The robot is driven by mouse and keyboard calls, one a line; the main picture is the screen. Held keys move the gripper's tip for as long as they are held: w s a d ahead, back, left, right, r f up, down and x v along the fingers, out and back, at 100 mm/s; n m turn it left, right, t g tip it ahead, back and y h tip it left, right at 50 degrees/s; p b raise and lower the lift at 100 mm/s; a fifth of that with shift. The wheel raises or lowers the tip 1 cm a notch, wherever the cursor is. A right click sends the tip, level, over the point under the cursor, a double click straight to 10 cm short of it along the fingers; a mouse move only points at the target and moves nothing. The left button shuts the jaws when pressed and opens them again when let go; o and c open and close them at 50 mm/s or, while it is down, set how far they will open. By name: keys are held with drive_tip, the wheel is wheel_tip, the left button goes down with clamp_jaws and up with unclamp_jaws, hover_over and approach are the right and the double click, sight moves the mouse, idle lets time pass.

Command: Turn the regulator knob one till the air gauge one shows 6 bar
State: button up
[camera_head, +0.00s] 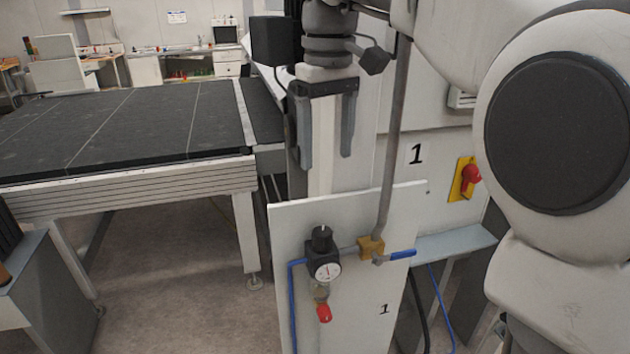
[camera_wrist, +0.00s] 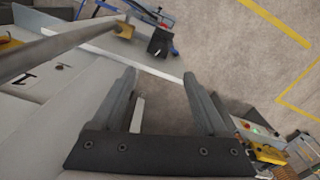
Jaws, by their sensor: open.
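The black regulator knob (camera_head: 322,238) stands upright on top of a black regulator body on a white panel marked 1. The air gauge (camera_head: 327,271) is a round white dial on the regulator's front; its needle is too small to read. My gripper (camera_head: 326,160) hangs fingers down, above the knob and clear of it. Its jaws are open with nothing between them. In the wrist view, the black regulator top (camera_wrist: 160,44) lies beyond the fingertips of my gripper (camera_wrist: 160,75), which are apart.
A brass valve (camera_head: 371,247) with a blue handle (camera_head: 403,254) sits right of the regulator, below a grey vertical pipe (camera_head: 394,140). A red-tipped part (camera_head: 323,313) hangs below the gauge. A red switch (camera_head: 470,176) is at right. A black-topped table (camera_head: 120,125) stands left.

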sight(323, 232)
wheel_tip(323, 232, down, 17)
drive_tip(key=shift+w+a+f+b, duration=0.1)
drive_tip(key=shift+b, duration=0.75)
clamp_jaws()
